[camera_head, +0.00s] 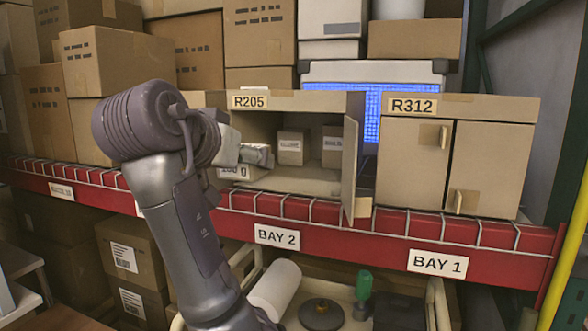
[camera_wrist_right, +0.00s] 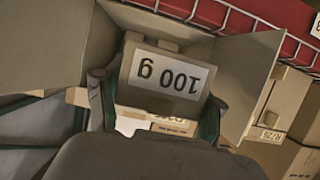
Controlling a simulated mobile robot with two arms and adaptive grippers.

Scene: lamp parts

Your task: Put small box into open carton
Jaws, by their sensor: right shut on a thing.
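The open carton (camera_head: 292,101) labelled R205 stands on the shelf with its right door (camera_head: 349,160) swung open. Two small boxes (camera_head: 291,147) (camera_head: 332,146) stand inside it. My right gripper (camera_wrist_right: 157,105) is shut on a small box (camera_wrist_right: 165,75) marked 100 g, with one finger on each side. In the head view the held box (camera_head: 234,172) is at the left of the carton's mouth, partly hidden by my gripper (camera_head: 250,155). The wrist view shows it between the carton's open doors; how far inside it is, I cannot tell. My left gripper is not in view.
The closed carton R312 (camera_head: 480,110) stands to the right. A wire-fronted red shelf edge (camera_head: 390,237) runs below the cartons. Stacked brown boxes (camera_head: 118,65) fill the left. Below are a white roll (camera_head: 275,290) and a green-topped bottle (camera_head: 363,290).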

